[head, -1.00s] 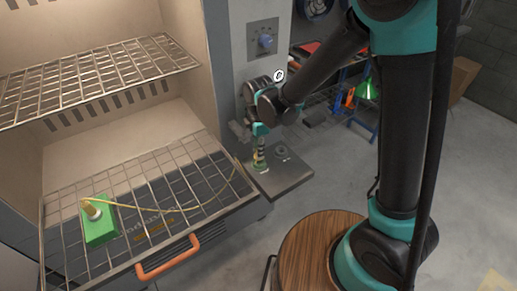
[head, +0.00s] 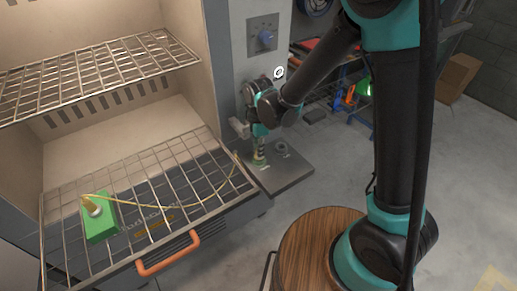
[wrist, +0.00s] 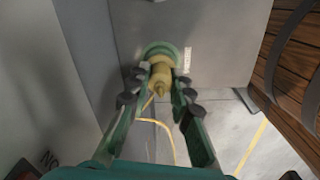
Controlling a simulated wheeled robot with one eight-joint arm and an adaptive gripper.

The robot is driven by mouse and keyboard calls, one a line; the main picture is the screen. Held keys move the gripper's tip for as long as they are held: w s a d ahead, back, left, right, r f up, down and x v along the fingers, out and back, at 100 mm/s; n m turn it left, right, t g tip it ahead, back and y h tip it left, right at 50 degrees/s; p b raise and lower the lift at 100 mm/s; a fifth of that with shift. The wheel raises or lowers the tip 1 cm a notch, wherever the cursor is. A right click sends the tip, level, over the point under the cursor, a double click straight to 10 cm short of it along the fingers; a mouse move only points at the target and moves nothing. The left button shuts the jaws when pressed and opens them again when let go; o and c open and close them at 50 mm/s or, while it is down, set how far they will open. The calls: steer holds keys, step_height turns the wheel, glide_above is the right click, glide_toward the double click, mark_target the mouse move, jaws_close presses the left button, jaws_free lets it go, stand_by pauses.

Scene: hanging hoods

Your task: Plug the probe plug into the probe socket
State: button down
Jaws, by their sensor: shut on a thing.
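My gripper (wrist: 160,95) is shut on the yellow probe plug (wrist: 160,76), between its two fingers in the wrist view. Just beyond the plug is a green ring (wrist: 153,49), which looks like the probe socket, on a grey plate beside a small white label. The plug overlaps the ring's lower part in this view. I cannot tell whether it is inside or just above it. In the head view my gripper (head: 260,143) is low over the plate, and the fingers mostly hide the plug. A thin yellow cable (head: 190,205) runs from a green block to the gripper.
The grey plate (head: 293,178) juts out from the cabinet column, with another round fitting (head: 281,148) right of my gripper. Open floor lies to the right.

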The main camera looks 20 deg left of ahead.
steer(key=shift+f, duration=0.1)
steer(key=c, duration=1.3)
jaws_free()
step_height(320, 180, up, 12)
steer(key=shift+f, duration=0.1)
steer(key=w+d+f+m+t, duration=0.1)
steer(key=w+d+m+t, duration=0.15)
steer(key=d+m, duration=1.4)
steer(key=s+d+f+m, duration=0.1)
steer(key=s+d+m, duration=0.1)
steer(key=d, duration=0.4)
steer(key=s+d+f+m+t, duration=0.1)
steer(key=s+d+f+m, duration=0.1)
steer(key=d, duration=0.5)
steer(key=s+d+f+m, duration=0.1)
steer(key=s+d+m, duration=0.1)
steer(key=d+m, duration=0.2)
steer(key=shift+s+d+f+m+t, duration=0.1)
steer(key=shift+s+d+m+t, duration=0.1)
steer(key=shift+d, duration=0.65)
steer(key=shift+s+d+f+m+t, duration=0.1)
steer(key=shift+s+d+t, duration=0.1)
steer(key=shift+d, duration=0.65)
